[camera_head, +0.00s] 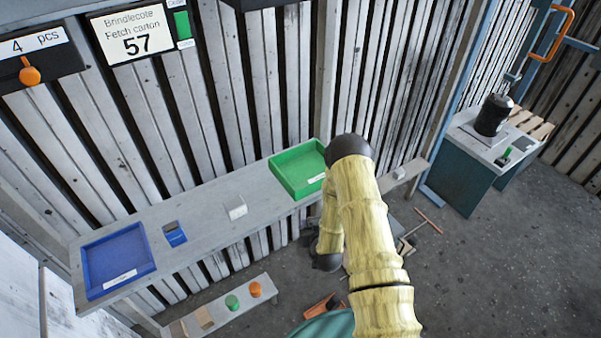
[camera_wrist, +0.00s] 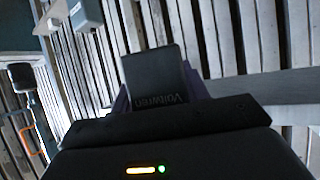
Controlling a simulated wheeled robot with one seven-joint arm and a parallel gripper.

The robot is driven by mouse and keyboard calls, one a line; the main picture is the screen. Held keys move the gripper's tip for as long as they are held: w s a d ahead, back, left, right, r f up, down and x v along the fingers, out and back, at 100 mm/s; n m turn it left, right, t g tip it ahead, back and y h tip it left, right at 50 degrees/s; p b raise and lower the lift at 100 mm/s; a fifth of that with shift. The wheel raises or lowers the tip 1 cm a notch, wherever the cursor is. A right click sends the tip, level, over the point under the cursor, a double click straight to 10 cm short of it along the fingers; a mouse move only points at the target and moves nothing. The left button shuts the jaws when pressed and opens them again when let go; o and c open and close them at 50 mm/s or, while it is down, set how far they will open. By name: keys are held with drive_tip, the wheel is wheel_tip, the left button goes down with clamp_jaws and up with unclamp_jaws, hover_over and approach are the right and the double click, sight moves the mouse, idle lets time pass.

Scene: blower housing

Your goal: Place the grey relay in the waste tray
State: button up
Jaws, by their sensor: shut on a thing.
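My gripper (camera_wrist: 160,92) is shut on a dark grey block with lettering on its face, which looks like the grey relay (camera_wrist: 153,72). The block stands out past the jaws in the wrist view, clear of any surface that I can see. In the head view my yellow arm reaches down in front of the shelf, and the gripper and relay cannot be made out there. A green tray (camera_head: 275,176) and a blue tray (camera_head: 88,287) stand at opposite ends of the shelf. Their labels are too small to read, so I cannot tell which is the waste tray.
The grey shelf (camera_head: 205,222) also bears a small blue box (camera_head: 174,234) and a white block (camera_head: 236,208). A low bench (camera_head: 215,318) holds green and orange round pieces. A cabinet (camera_head: 465,172) with a black canister (camera_head: 493,115) stands right. Tools lie on the floor.

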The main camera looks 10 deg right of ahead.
drive_tip(key=s+f+b, duration=0.7)
drive_tip(key=f+b, duration=0.1)
drive_tip(key=b, duration=0.4)
drive_tip(key=shift+f, duration=0.25)
drive_tip(key=shift+a, duration=0.1)
drive_tip(key=shift+w+r, duration=0.1)
idle(0.3)
